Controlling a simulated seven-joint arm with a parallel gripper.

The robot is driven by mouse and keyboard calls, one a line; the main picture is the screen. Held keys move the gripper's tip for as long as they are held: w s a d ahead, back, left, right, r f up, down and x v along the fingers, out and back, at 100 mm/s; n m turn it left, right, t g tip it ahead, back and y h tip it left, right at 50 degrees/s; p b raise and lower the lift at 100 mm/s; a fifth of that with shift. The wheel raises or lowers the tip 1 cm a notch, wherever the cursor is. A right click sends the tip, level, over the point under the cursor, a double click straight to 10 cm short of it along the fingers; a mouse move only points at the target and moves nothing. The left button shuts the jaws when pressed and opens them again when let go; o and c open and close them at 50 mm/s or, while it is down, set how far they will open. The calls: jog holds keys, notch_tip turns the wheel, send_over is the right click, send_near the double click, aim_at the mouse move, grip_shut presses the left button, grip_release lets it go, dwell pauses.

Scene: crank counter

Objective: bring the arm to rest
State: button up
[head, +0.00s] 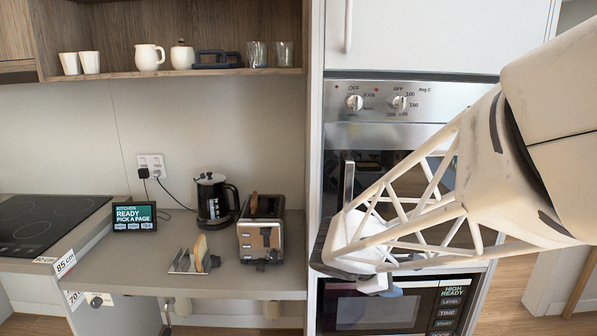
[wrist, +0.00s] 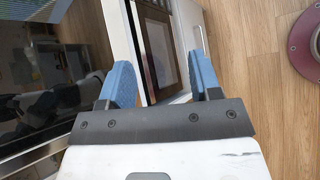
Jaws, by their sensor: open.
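My arm (head: 555,135) reaches in from the right in the head view, in front of the built-in oven (head: 420,97). My gripper (head: 375,284) is at the arm's left end, low in front of the oven and above the microwave (head: 380,312). In the wrist view my gripper (wrist: 163,75) shows two blue fingers spread wide apart, with nothing held between them. A white-edged panel with a dark frame (wrist: 165,45) appears beyond the gap. I cannot tell how far it is from the fingers.
The counter (head: 130,270) at left holds a toaster (head: 261,228), kettle (head: 214,200), toast rack (head: 194,256) and small screen (head: 134,216).

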jog(key=s+r+m+y, duration=0.2)
jog(key=s+m+y, duration=0.2)
jog(key=s+m, duration=0.3)
jog(key=s+a+r+m+g+y, duration=0.1)
jog(key=s+m+y, duration=0.4)
jog(key=s, duration=0.9)
jog(key=r+m, duration=0.1)
jog(key=m, duration=0.1)
jog(key=shift+s+m, duration=0.3)
jog(key=shift+m, duration=0.1)
